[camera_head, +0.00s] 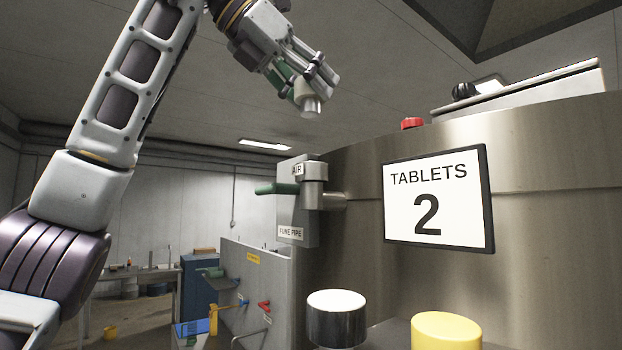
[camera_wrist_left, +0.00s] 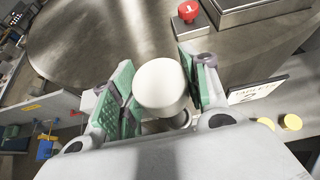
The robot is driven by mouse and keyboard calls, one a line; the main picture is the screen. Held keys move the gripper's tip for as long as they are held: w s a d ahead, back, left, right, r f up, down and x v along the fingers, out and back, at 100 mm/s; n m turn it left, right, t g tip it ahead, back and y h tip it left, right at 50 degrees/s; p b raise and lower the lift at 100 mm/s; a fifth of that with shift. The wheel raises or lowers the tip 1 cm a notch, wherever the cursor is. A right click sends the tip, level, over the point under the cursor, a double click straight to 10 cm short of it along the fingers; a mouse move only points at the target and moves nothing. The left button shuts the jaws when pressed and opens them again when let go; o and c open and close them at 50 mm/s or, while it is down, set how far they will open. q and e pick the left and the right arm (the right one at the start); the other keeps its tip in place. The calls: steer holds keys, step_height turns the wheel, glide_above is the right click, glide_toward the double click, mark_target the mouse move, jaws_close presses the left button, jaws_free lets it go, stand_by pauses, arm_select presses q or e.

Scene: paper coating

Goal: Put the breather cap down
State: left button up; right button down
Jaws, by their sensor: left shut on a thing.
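My left gripper (camera_head: 300,82) is shut on the breather cap (camera_head: 309,97), a small pale cap with a metallic lower end. It holds the cap in the air, above and left of the steel tablet machine. In the left wrist view the cap's round cream top (camera_wrist_left: 161,86) sits between the green finger pads of the left gripper (camera_wrist_left: 158,95). The cap's underside is mostly hidden there. My right gripper is in neither view.
A steel drum (camera_head: 350,185) bears a "TABLETS 2" sign (camera_head: 438,198) and a red button (camera_head: 412,123). An AIR pipe fitting (camera_head: 314,171) with a green handle (camera_head: 276,188) stands left of it.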

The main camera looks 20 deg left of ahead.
mark_target(302, 112)
arm_select(q)
steer(key=shift+d+f, duration=0.1)
steer(key=shift+d, duration=0.15)
steer(key=shift+a+f, duration=0.15)
steer(key=shift+f, duration=2.7)
steer(key=shift+f, duration=0.15)
steer(key=shift+f, duration=1.95)
steer(key=shift+f, duration=0.15)
